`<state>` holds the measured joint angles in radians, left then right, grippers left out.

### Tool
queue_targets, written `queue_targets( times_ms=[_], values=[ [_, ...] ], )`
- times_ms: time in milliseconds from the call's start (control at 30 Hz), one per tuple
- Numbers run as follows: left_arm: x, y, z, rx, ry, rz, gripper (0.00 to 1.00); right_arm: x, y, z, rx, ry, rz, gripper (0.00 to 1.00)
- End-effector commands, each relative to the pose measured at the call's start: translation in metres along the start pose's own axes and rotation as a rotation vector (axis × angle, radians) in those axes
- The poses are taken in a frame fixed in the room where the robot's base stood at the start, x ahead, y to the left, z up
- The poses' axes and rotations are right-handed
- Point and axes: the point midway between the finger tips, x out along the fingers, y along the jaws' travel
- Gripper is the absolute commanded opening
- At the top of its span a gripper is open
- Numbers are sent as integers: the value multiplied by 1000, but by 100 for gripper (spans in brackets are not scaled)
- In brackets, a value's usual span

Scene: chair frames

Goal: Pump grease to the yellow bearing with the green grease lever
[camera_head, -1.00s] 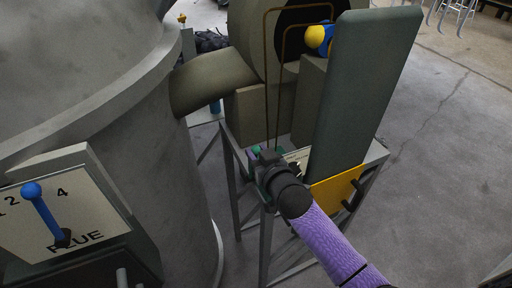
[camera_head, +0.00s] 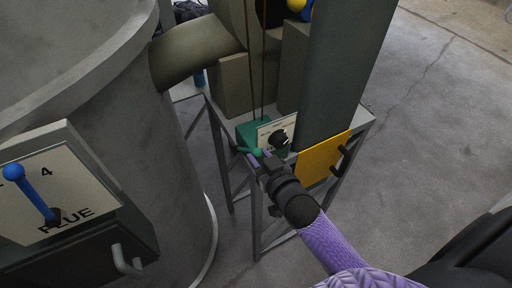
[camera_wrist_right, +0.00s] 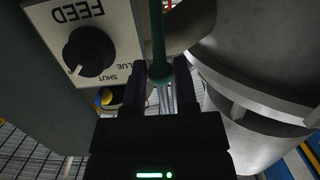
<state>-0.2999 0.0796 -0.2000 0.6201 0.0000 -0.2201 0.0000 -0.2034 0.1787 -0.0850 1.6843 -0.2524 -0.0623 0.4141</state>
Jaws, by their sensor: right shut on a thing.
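The green grease lever (camera_head: 248,150) sticks out from a green box on the stand. Its green rod (camera_wrist_right: 157,35) with a rounded end runs between my right fingers in the right wrist view. My right gripper (camera_head: 258,157) is shut on the lever near that end (camera_wrist_right: 159,76). A round yellow part (camera_head: 297,5) beside a blue one shows at the top edge of the head view, partly cut off; I cannot tell if it is the yellow bearing. My left gripper is not in view.
A plate marked FEED with a black dial (camera_wrist_right: 89,51) sits close beside the right gripper; it also shows in the head view (camera_head: 278,138). A yellow panel (camera_head: 322,160) is on the stand. A large grey drum (camera_head: 165,150) and a blue-lever panel (camera_head: 90,190) stand left.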

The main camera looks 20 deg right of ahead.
Motion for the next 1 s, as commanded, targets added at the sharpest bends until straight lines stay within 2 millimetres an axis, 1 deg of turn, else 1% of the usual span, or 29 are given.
queue_targets(
  times_ms=[167,233,500,600,700,933,1000],
  values=[
    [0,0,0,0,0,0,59,0,0,0,0,-3,0,0],
    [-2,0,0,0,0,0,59,2,0,-3,0,-2,1,0],
    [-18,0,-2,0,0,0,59,34,0,-36,-1,3,0,0],
    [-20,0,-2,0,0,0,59,43,0,-43,-1,1,1,0],
    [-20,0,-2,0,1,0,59,47,0,-46,-1,1,0,0],
    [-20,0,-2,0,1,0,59,48,0,-46,-1,2,0,0],
    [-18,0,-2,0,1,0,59,54,0,-49,-1,5,0,0]
  ],
)
